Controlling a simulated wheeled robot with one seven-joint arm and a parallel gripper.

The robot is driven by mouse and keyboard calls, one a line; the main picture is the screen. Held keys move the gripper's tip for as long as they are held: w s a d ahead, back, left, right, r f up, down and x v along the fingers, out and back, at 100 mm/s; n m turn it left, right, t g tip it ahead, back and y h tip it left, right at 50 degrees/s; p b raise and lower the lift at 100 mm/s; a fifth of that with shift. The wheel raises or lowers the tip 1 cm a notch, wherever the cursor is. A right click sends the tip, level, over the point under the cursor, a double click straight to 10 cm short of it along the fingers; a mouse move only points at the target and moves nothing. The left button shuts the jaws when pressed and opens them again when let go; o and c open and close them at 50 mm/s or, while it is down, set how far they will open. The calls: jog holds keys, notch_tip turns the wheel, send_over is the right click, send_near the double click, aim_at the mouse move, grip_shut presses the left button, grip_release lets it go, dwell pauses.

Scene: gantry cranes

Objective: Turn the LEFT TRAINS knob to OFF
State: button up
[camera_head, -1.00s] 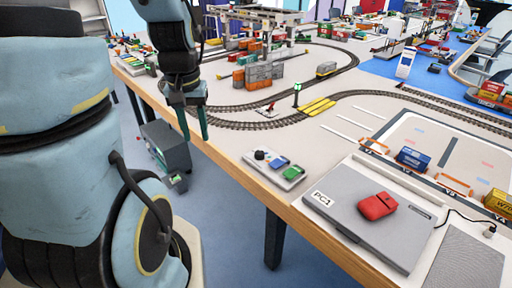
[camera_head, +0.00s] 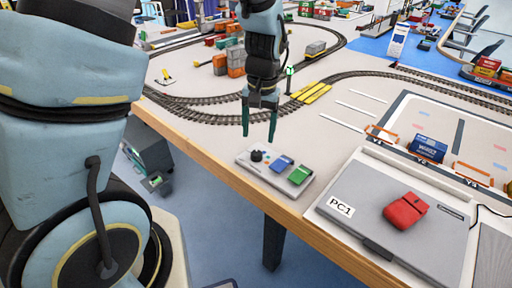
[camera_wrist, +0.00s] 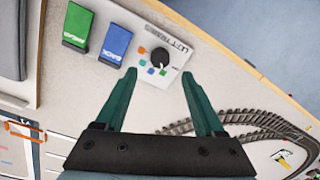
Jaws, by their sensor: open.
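The control panel (camera_head: 247,165) is a light grey box near the table's front edge, with a black round knob (camera_head: 257,156), a blue switch (camera_head: 282,164) and a green switch (camera_head: 299,175). The wrist view shows the knob (camera_wrist: 160,58) beside small coloured dots and a label reading roughly "LEFT TRAINS", upside down. Which way the knob points is too small to tell. My gripper (camera_head: 259,137) points down above and just behind the panel, its dark green fingers apart and empty. In the wrist view my gripper (camera_wrist: 160,78) has its fingertips on either side below the knob, not clearly touching anything.
A grey laptop labelled PC1 (camera_head: 350,205) with a red pouch (camera_head: 406,211) lies to the right of the panel. Train tracks (camera_head: 210,116) curve behind the panel. The wooden table edge (camera_head: 220,168) runs close in front of it.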

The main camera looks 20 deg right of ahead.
aim_at(257, 153)
notch_tip(257, 153, down, 6)
jog(key=shift+w+a+f, duration=0.1)
jog(key=shift+a+f, duration=0.05)
jog(key=shift+f, duration=0.1)
grip_shut()
dwell(0.6)
